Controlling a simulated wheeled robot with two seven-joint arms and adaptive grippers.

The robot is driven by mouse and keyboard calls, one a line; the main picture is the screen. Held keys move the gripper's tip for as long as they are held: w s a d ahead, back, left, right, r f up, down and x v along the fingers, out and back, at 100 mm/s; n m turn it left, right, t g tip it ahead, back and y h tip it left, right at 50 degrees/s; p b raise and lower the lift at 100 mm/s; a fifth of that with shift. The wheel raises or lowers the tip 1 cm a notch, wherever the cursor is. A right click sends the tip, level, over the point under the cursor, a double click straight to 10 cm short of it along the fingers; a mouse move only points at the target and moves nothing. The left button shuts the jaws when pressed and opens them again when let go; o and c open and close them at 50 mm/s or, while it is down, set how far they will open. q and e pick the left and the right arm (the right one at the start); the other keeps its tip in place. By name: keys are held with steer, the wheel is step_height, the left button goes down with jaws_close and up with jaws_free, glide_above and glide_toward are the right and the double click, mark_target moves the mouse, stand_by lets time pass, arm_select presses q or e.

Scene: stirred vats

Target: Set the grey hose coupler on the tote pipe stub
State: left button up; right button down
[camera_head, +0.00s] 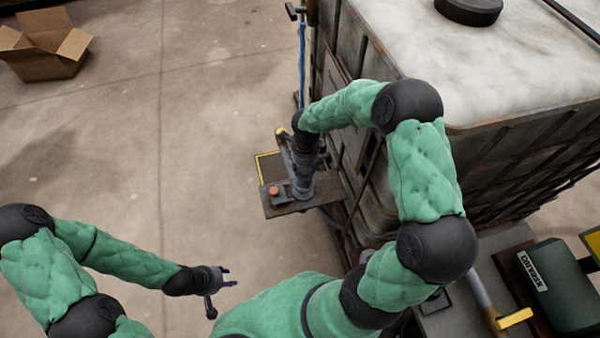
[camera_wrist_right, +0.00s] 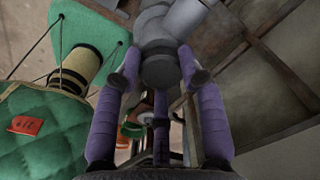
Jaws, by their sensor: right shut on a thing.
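My right gripper (camera_head: 304,160) is beside the lower side of the caged tote (camera_head: 505,128), over a small dark shelf. In the right wrist view its purple fingers (camera_wrist_right: 160,70) are shut on a grey rounded piece, which looks like the hose coupler (camera_wrist_right: 160,72). A grey pipe section (camera_wrist_right: 186,16) runs up and right from it; I cannot tell whether this belongs to the coupler or is the tote pipe stub. In the head view my arm and gripper hide most of that area. My left gripper (camera_head: 222,278) is open and empty above the floor.
The small shelf (camera_head: 285,208) carries an orange button (camera_head: 274,191) and has a yellow-edged panel (camera_head: 268,166) behind it. An open cardboard box (camera_head: 45,50) lies far left. The floor between is clear.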

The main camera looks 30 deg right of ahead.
steer(key=shift+w+f, duration=0.15)
steer(key=shift+w, duration=0.4)
steer(key=shift+f+b, duration=1.55)
steer(key=shift+f, duration=1.25)
steer(key=shift+s+b, duration=0.1)
steer(key=shift+b, duration=0.5)
steer(key=shift+f+b, duration=0.6)
steer(key=shift+b, duration=0.05)
steer(key=c, duration=1)
jaws_free()
steer(key=shift+c, duration=0.2)
steer(key=shift+r, duration=0.15)
